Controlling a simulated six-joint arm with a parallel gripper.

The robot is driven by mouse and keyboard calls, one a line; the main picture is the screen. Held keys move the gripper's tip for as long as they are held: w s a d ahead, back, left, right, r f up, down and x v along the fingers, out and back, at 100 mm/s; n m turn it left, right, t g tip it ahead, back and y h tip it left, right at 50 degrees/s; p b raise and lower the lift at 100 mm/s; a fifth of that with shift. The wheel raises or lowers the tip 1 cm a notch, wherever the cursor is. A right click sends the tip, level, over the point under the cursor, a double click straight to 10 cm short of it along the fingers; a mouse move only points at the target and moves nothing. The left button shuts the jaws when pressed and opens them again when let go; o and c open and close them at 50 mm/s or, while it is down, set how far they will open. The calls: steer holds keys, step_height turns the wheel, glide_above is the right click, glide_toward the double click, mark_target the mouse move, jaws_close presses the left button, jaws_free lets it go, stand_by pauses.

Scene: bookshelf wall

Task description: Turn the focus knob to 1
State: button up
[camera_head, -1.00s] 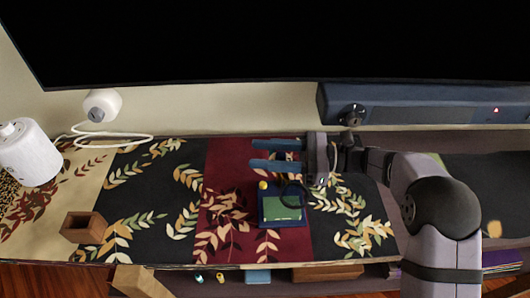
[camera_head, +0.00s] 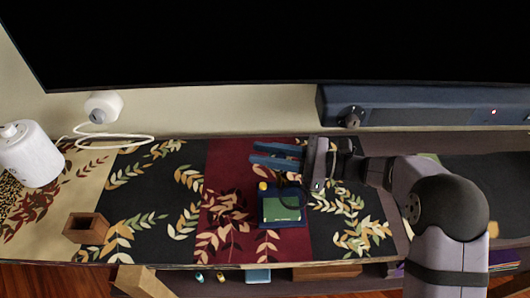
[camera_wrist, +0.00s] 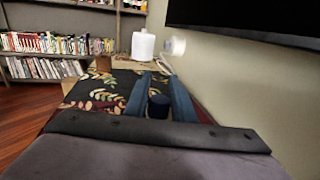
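A small microscope-like device stands on the dark red part of the patterned cloth. In the head view it shows a blue base (camera_head: 284,222), a green block (camera_head: 281,209), a yellow round part (camera_head: 263,186) and a dark curved part. I cannot tell which part is the focus knob, and no number marks are legible. My gripper (camera_head: 262,154) has two blue fingers pointing left, behind and above the device. In the wrist view the fingers are apart, and a dark blue cylinder (camera_wrist: 158,106) shows between or below them. I cannot tell whether they touch it.
A blue-grey bar with a black knob (camera_head: 351,117) is on the wall behind, below a large black screen (camera_head: 270,40). A white cylinder (camera_head: 30,155) and a white corded device (camera_head: 103,106) stand at left. A wooden box (camera_head: 85,228) stands at front left.

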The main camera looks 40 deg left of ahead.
steer(key=shift+o, duration=1.2)
steer(key=shift+d, duration=0.1)
steer(key=v, duration=0.7)
steer(key=shift+w, duration=0.1)
